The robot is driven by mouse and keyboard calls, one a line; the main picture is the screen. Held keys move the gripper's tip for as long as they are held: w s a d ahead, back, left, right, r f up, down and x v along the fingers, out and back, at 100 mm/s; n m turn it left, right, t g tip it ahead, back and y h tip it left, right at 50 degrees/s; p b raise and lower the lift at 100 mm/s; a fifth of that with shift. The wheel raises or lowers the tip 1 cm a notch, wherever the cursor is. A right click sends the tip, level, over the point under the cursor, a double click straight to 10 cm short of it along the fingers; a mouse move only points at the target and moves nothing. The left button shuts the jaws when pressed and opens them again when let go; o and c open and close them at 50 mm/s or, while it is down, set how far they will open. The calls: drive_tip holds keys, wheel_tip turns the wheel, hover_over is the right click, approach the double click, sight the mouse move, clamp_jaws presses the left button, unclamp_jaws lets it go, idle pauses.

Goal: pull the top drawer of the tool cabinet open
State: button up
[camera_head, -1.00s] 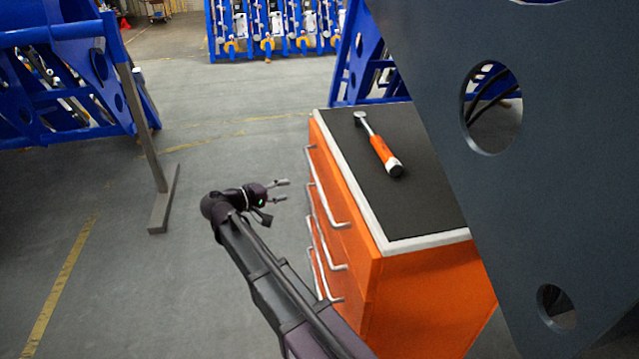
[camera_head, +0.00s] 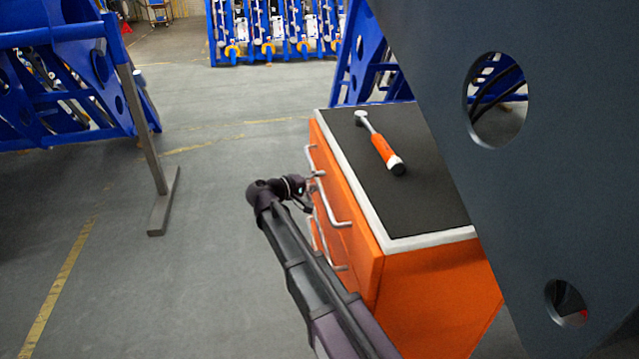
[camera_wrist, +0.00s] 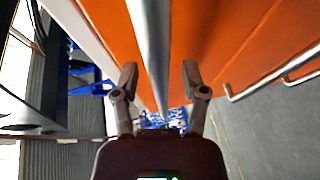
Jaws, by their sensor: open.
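The orange tool cabinet (camera_head: 425,292) stands at centre right, its drawer fronts facing left. The top drawer's silver handle (camera_head: 335,212) runs along the upper front, and the drawer looks closed. My gripper (camera_head: 315,183) is at the front by this handle, partly hidden behind my arm. In the wrist view, my gripper (camera_wrist: 158,78) is open, with one finger on each side of the handle bar (camera_wrist: 150,45). The fingers appear apart from the bar.
A lower drawer handle (camera_wrist: 275,84) shows at right in the wrist view. An orange-handled tool (camera_head: 383,148) lies on the cabinet's dark top. A large grey plate with holes (camera_head: 540,200) blocks the right side. Open floor (camera_head: 150,270) lies left of the cabinet.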

drive_tip(key=shift+d, duration=0.1)
clamp_jaws()
idle(0.4)
